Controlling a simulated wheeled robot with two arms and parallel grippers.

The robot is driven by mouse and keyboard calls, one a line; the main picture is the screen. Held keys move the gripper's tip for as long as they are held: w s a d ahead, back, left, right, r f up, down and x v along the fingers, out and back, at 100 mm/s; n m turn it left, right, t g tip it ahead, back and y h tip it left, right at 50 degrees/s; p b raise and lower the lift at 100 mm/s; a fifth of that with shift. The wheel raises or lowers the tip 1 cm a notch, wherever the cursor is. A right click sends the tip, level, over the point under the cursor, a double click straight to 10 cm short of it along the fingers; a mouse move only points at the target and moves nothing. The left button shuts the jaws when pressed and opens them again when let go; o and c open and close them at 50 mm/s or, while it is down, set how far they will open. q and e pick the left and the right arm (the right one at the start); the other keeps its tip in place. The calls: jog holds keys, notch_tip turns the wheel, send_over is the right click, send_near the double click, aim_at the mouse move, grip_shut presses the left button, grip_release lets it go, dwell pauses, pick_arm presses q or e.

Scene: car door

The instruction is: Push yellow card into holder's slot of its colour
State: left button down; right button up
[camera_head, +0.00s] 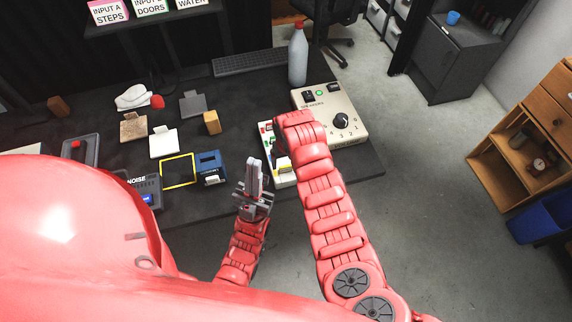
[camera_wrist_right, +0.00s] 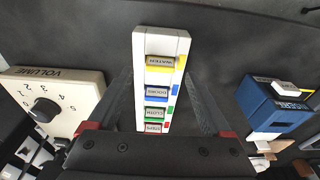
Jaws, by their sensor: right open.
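The white card holder (camera_wrist_right: 161,45) runs up the middle of the right wrist view, with slots marked yellow, blue, green and red. The yellow card (camera_wrist_right: 160,69), under a grey "WATER" label, is at the yellow mark, the far end from my gripper. How deep it sits I cannot tell. In the head view the holder (camera_head: 281,182) is partly hidden by my right arm. My right gripper (camera_wrist_right: 160,103) is open and empty, its dark fingers spread on both sides of the holder. My left gripper (camera_head: 253,161) has its fingers together beside the holder, with nothing visible in it.
The beige volume box (camera_head: 334,108) stands right of the holder, and a blue device (camera_head: 210,167) left of it. A yellow square outline (camera_head: 178,171) lies on the dark desk. A bottle (camera_head: 298,57) and keyboard (camera_head: 248,62) are behind.

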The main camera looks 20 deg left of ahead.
notch_tip(320, 180, up, 7)
jog(key=s+b, duration=0.1)
jog(key=b, duration=0.1)
jog(key=shift+d+r, duration=0.2)
jog(key=shift+d, duration=0.1)
